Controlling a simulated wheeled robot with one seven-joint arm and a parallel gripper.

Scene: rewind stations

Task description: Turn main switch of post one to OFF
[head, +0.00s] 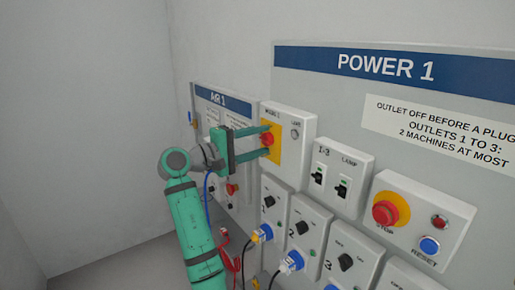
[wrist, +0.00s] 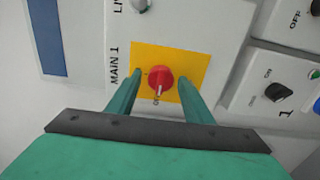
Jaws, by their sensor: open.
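The main switch of post one is a red rotary knob (wrist: 160,79) on a yellow plate (wrist: 199,58), on a white box (head: 299,120) labelled MAIN 1 in the wrist view. In the head view the red knob (head: 267,139) is at the upper left of the POWER 1 panel. My gripper (wrist: 160,76) is open, with one finger on each side of the knob; whether a finger touches it I cannot tell. The white mark on the knob points toward my gripper's palm in the wrist view. My gripper (head: 268,142) reaches the box from the left in the head view.

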